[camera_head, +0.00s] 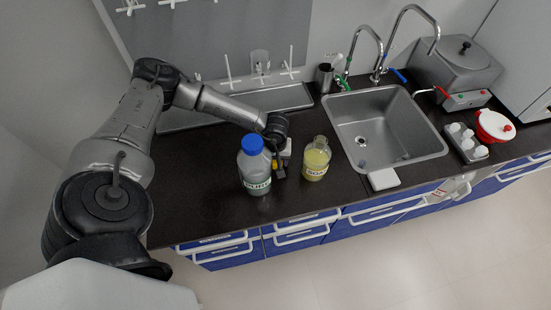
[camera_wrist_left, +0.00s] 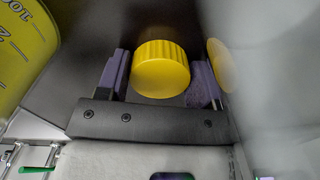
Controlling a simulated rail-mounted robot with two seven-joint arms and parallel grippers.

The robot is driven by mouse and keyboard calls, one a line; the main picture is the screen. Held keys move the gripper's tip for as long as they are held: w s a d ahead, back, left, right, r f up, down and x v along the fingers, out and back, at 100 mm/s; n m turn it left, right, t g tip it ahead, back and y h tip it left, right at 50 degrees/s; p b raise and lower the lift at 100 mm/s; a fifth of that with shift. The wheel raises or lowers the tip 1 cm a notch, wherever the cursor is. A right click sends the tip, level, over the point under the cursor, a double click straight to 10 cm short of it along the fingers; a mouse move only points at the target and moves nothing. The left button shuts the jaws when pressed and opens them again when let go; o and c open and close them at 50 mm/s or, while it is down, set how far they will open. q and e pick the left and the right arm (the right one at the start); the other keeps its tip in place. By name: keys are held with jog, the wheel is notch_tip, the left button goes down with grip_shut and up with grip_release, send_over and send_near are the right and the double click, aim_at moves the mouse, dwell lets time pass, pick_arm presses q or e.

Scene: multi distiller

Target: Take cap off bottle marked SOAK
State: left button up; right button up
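A clear bottle with yellow liquid (camera_head: 316,160) stands upright on the dark counter. Its neck looks open; its small label seems to begin with S, too small to read surely. A larger clear bottle (camera_head: 257,178) with a blue cap (camera_head: 252,145) and green label stands to its left. My left gripper (camera_head: 279,170) is down between the two bottles, partly hidden behind the blue-capped one. In the left wrist view the gripper (camera_wrist_left: 160,85) has a ribbed yellow cap (camera_wrist_left: 160,70) between its purple-padded fingers, close against both. The yellow bottle (camera_wrist_left: 25,50) shows at left there. My right gripper is out of view.
A steel sink (camera_head: 385,130) with taps is right of the bottles. A white block (camera_head: 383,179) lies at its front edge. A metal tray (camera_head: 270,97) and a peg rack are behind. The counter's front edge is close to the bottles.

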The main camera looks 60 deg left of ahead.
pick_arm(q)
jog(key=o, duration=0.3)
jog(key=shift+o, duration=0.2)
jog(key=shift+r, duration=0.25)
notch_tip(320, 180, up, 12)
jog(key=p, duration=0.1)
